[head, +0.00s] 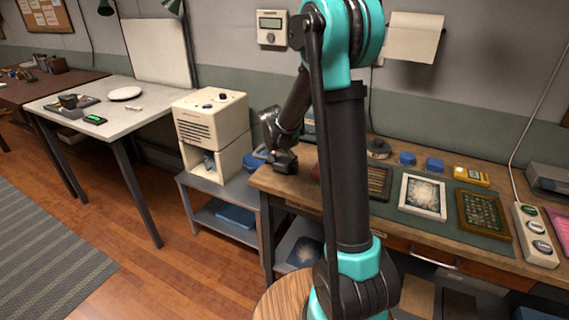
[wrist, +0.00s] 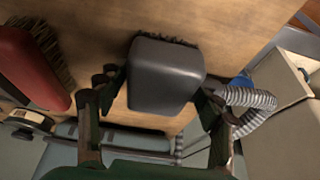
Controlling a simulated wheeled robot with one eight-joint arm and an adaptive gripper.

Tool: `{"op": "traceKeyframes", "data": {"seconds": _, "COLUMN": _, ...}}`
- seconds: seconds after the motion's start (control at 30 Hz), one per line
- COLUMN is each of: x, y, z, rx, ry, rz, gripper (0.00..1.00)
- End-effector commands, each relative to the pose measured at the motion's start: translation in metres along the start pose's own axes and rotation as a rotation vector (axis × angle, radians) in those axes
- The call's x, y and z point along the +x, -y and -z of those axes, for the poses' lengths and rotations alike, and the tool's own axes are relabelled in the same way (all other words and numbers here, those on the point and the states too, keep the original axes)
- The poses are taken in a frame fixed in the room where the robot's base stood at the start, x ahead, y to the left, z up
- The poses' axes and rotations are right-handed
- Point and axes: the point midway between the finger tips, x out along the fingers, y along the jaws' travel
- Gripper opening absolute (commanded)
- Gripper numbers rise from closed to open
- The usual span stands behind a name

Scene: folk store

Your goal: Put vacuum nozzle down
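The vacuum nozzle is a dark grey block with a bristle edge (wrist: 165,75). In the wrist view it sits between my fingers, bristles away from me. A ribbed grey hose (wrist: 250,97) runs off to its right. My gripper (wrist: 160,85) appears shut on the nozzle, fingers on its two sides. In the head view my gripper (head: 278,140) points down at the left end of the wooden workbench (head: 290,187), with the nozzle (head: 285,162) at its tip. The nozzle is at or just above the bench top; I cannot tell whether it touches.
A red brush (wrist: 30,70) lies left of the nozzle in the wrist view. A cream machine (head: 210,125) stands on a grey stand left of the bench. Framed pieces (head: 423,197), blue lids (head: 434,164) and a yellow device (head: 471,176) occupy the bench to the right.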

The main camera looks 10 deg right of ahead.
Motion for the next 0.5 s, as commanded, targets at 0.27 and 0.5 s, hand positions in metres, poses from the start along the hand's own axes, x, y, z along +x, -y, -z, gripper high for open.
{"op": "traceKeyframes", "data": {"seconds": 0.27, "x": 0.000, "y": 0.000, "z": 0.000, "rx": 0.000, "ry": 0.000, "rz": 0.000, "gripper": 0.77}}
{"op": "traceKeyframes", "data": {"seconds": 0.5, "x": -0.011, "y": 0.000, "z": 0.001, "rx": -0.001, "ry": 0.000, "rz": 0.000, "gripper": 0.77}}
